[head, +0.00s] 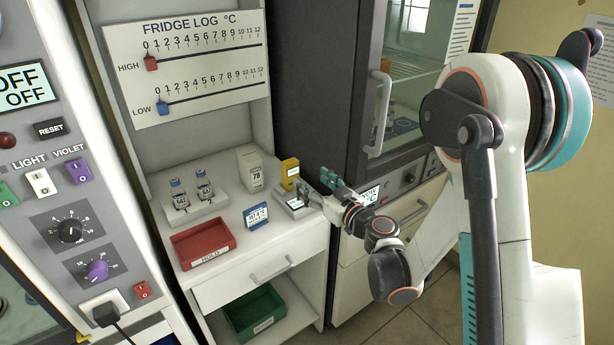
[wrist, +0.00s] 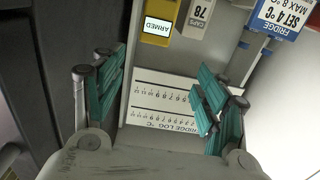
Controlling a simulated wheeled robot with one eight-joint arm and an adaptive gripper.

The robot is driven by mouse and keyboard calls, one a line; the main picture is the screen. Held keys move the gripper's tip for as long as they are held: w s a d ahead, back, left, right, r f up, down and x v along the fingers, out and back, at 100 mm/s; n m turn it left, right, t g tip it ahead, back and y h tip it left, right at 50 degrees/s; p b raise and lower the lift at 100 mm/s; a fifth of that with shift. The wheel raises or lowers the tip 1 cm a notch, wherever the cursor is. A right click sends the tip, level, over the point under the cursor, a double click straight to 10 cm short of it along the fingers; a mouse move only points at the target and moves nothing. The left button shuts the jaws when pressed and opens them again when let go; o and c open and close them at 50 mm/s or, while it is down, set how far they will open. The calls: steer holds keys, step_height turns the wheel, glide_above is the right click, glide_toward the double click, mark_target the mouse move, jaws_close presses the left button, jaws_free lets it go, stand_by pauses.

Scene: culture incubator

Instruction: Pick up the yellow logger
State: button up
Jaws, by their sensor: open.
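The yellow logger (head: 290,173) stands upright on the white counter, near its right edge. In the wrist view the logger (wrist: 160,22) shows at the top with a lit screen reading "ARMED". My gripper (head: 318,186) is just right of the logger and apart from it. In the wrist view my gripper (wrist: 160,72) has its teal fingers spread wide with nothing between them. The logger lies beyond the fingers, above the gap in that picture. Its lower part is partly hidden in the head view.
A small white device (head: 294,204) sits in front of the logger, close to my gripper. A white "78" box (head: 250,172), a blue-edged "SET 4 °C" card (head: 256,215), a vial rack (head: 192,208) and a red "HOLD" tray (head: 203,244) stand leftward. The dark fridge (head: 325,90) borders the right.

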mark_target(293, 165)
steer(key=x, duration=0.2)
steer(key=p+x, duration=0.1)
steer(key=x, duration=0.4)
steer(key=shift+w+d+f, duration=0.15)
steer(key=shift+w+f, duration=0.2)
steer(key=b+x, duration=0.1)
steer(key=x, duration=0.4)
steer(key=shift+w+d+f, duration=0.1)
steer(key=shift+d, duration=0.05)
steer(key=shift+w+a+b, duration=0.3)
steer(key=shift+w+a, duration=0.05)
steer(key=shift+w, duration=0.15)
steer(key=c, duration=1.3)
steer(key=shift+r, duration=0.25)
